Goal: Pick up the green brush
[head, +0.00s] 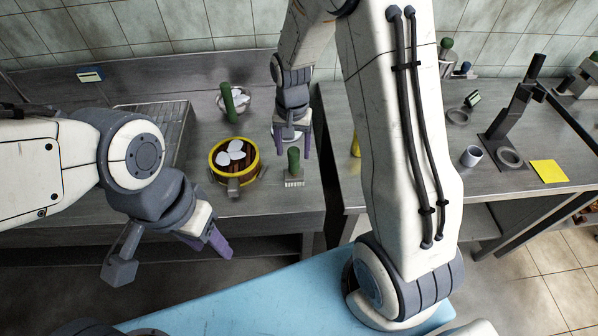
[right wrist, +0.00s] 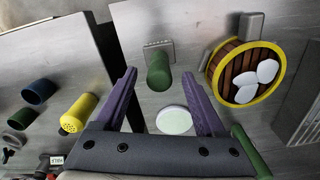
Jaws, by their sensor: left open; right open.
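The green brush (head: 293,160) stands upright on the left steel counter, its green handle up and its pale bristle block down. It also shows in the right wrist view (right wrist: 158,73), between and beyond the fingertips. My right gripper (head: 292,148) is open, with purple fingers pointing down just above and behind the brush handle. In its wrist view the open fingers (right wrist: 158,80) flank the handle; whether they touch it cannot be told, and nothing is gripped. My left gripper (head: 208,243) is open and empty, in front of the counter's front edge, away from the brush.
A yellow-rimmed steamer (head: 214,172) with white buns stands left of the brush. Behind it is a bowl (head: 241,104) with another green-handled thing (head: 228,98). A pale round dish (right wrist: 175,120) lies near the brush. A yellow shaker (right wrist: 78,113) stands across the counter gap.

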